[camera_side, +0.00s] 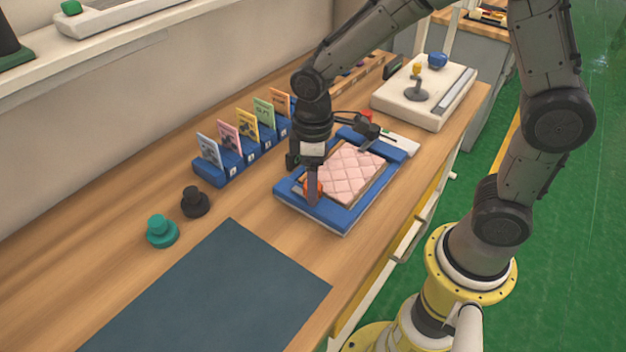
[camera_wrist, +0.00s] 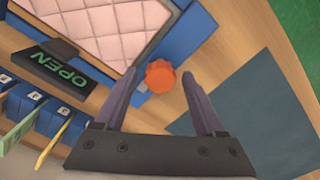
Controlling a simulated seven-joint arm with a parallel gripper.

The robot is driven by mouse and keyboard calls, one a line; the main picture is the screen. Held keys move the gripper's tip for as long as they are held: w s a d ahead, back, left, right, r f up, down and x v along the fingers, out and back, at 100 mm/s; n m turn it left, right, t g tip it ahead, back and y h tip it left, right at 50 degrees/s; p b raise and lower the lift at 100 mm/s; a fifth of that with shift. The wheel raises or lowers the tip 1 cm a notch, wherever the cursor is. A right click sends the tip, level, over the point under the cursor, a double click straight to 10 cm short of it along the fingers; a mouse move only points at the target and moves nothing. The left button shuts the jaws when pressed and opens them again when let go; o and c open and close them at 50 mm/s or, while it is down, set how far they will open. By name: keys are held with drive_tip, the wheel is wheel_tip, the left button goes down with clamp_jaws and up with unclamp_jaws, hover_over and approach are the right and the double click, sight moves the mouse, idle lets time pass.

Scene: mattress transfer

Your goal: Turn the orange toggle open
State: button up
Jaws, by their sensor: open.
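The orange toggle (camera_wrist: 160,76) is a small ridged knob at the corner of the blue frame. In the wrist view it lies between the two spread fingers of my gripper (camera_wrist: 158,85), with a gap on each side. In the side view the toggle (camera_side: 313,188) is partly hidden behind a finger of my gripper (camera_side: 312,197). My gripper is open and holds nothing. The blue frame (camera_side: 342,222) surrounds a pink quilted mattress (camera_side: 352,172). A dark plate marked OPEN (camera_wrist: 52,68) shows in the wrist view.
A card rack (camera_side: 208,173) with several coloured cards stands left of the frame. A black knob (camera_side: 194,201) and a teal knob (camera_side: 162,231) stand near a dark mat (camera_side: 210,290). A white joystick box (camera_side: 440,112) stands at the far right.

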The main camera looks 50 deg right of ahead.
wheel_tip(320, 180, up, 14)
idle(0.6)
drive_tip(key=shift+d, duration=0.1)
drive_tip(key=s+d+r+m+t, duration=0.3)
drive_tip(key=s+d+r, duration=0.2)
drive_tip(key=s, duration=0.4)
drive_tip(key=s+d+f+m+t, duration=0.1)
drive_tip(key=s+f+m+t, duration=0.1)
drive_tip(key=s+f+m, duration=0.2)
drive_tip(key=s, duration=0.2)
drive_tip(key=shift+s+d+f+t, duration=0.3)
drive_tip(key=shift+d, duration=0.1)
